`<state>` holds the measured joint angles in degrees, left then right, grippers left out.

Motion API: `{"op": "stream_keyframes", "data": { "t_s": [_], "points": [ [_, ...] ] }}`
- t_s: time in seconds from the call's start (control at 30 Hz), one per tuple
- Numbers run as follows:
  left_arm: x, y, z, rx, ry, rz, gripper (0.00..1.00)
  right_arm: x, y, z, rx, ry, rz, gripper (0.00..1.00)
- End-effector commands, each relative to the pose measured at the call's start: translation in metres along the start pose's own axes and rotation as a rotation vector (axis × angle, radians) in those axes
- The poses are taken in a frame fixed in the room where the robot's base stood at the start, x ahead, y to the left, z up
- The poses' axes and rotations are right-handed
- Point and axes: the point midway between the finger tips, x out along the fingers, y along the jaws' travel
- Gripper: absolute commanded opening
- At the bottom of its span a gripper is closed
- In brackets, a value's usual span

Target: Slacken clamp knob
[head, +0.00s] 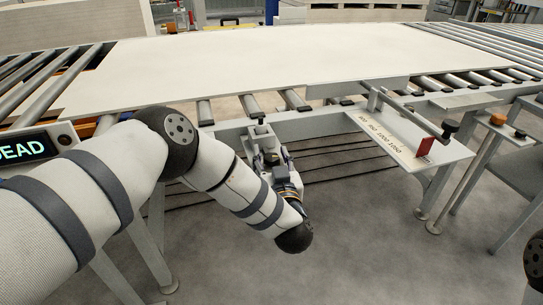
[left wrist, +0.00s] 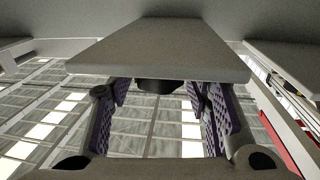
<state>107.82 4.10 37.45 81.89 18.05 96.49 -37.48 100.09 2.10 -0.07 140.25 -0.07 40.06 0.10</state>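In the left wrist view a dark round knob (left wrist: 158,86) hangs under a grey plate (left wrist: 160,50), between the fingertips of my left gripper (left wrist: 160,95). The purple finger pads stand apart on either side of it, with a narrow gap visible at each side. The plate hides the fingertips' upper ends. In the head view my left gripper (head: 268,148) points up under the conveyor's front rail, by a small dark fitting (head: 261,121). The knob between the fingers cannot be made out there. My right gripper is out of view.
A large pale board (head: 270,60) lies on the roller conveyor. A shelf with a printed number scale (head: 405,140), a red flag (head: 425,147) and another black knob (head: 450,126) juts out on the right. A lit display (head: 25,148) is at the left.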

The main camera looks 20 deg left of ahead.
Motion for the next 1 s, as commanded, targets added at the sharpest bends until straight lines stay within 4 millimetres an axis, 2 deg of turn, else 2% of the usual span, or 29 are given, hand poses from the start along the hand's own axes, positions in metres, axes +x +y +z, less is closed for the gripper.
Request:
{"op": "stream_keyframes", "data": {
  "t_s": [0.27,0.37,0.73,0.83,1.0],
  "points": [
    [0.000,0.000,-0.001,0.000,0.002,0.000,0.53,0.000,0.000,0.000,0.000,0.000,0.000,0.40],
    [-0.008,0.001,0.000,0.000,0.000,0.002,0.53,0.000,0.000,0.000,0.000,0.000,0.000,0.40],
    [-0.102,0.001,0.000,0.002,0.000,0.006,0.53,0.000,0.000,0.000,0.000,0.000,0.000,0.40],
    [-0.114,0.003,-0.001,0.002,0.001,0.008,0.53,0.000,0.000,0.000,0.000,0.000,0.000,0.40],
    [-0.120,0.000,-0.001,0.001,0.003,0.000,0.53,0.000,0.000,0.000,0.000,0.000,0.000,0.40]
  ]
}}
